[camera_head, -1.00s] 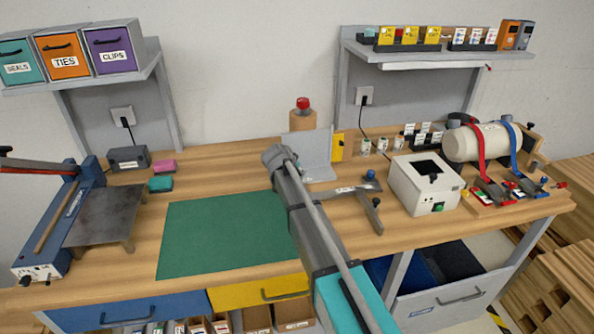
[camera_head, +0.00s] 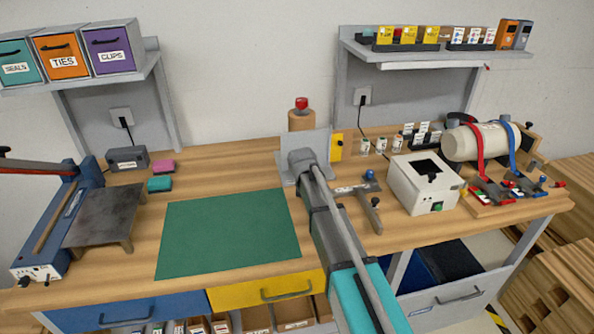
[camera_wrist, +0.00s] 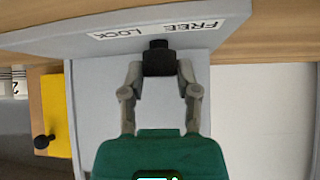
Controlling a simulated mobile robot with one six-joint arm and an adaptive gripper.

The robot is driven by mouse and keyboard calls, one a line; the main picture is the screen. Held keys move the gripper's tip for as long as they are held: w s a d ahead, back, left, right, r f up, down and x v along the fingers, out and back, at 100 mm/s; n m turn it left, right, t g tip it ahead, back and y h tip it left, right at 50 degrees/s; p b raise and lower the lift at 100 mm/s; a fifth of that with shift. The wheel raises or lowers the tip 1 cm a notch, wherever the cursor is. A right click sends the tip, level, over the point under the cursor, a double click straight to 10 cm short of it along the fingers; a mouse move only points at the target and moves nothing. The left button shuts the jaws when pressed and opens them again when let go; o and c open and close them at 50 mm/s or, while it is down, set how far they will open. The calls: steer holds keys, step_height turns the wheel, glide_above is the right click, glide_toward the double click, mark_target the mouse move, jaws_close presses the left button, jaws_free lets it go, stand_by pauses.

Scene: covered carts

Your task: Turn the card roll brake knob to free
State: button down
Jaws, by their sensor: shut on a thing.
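In the wrist view, the brake knob (camera_wrist: 159,58) is a small black knob on a grey panel (camera_wrist: 240,28). A white label (camera_wrist: 158,30) beside it reads FREE and LOCK, upside down in this view, with LOCK left and FREE right. My gripper (camera_wrist: 159,72) is shut on the knob, one finger on each side. Which word the knob points to cannot be told. In the head view, the brown card roll (camera_head: 302,121) with a red top stands behind the grey stand (camera_head: 318,144). My arm hides the knob and fingers there.
A yellow panel (camera_head: 336,146) stands just right of the stand. A blue-knobbed fixture (camera_head: 369,176) and a white box (camera_head: 424,188) are farther right. A green mat (camera_head: 228,234) lies left on the bench.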

stand_by(0.3)
steer(key=c, duration=0.6)
jaws_free()
steer(key=shift+d, duration=0.1)
steer(key=shift+m, duration=0.3)
steer(key=shift+m+h, duration=0.4)
steer(key=shift+h, duration=0.1)
